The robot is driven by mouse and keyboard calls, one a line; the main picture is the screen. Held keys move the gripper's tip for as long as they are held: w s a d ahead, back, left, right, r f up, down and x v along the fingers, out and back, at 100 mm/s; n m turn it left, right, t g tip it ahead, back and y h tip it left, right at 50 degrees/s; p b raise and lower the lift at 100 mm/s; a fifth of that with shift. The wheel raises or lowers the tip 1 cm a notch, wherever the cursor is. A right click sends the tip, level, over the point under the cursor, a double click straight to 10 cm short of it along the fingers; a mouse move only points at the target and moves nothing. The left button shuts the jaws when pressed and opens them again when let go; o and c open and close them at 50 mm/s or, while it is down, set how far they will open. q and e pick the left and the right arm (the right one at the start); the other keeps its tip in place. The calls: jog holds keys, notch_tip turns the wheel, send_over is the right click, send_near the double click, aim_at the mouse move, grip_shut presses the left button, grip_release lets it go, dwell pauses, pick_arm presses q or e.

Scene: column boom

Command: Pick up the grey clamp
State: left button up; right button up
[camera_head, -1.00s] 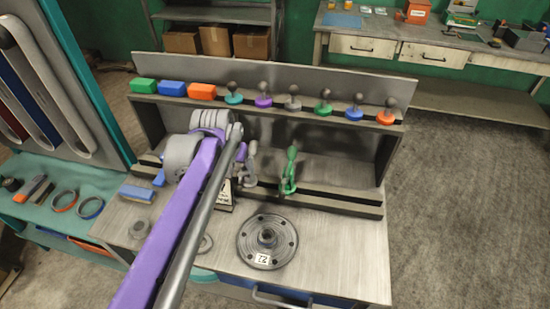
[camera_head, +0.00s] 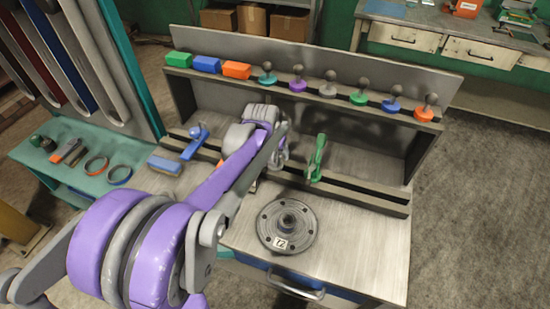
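The grey clamp (camera_head: 283,154) stands on the slotted rail of the bench, left of the green clamp (camera_head: 317,160). My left arm hides much of its left side. My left arm comes in from the lower left, and its purple and grey far end is just above and left of the grey clamp. The fingers of my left gripper cannot be made out behind the arm links, so I cannot tell whether they touch the clamp. My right gripper does not show.
A round flanged disc (camera_head: 287,226) lies on the bench front. Coloured blocks (camera_head: 207,65) and several ball-topped knobs (camera_head: 329,83) line the upper shelf. A blue clamp (camera_head: 195,143) and a brush (camera_head: 164,164) are left of my arm. The bench's right front is clear.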

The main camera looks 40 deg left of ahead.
pick_arm(q)
jog(key=shift+w+f, duration=0.15)
jog(key=shift+f, duration=0.15)
grip_shut()
jog(key=shift+r, duration=0.1)
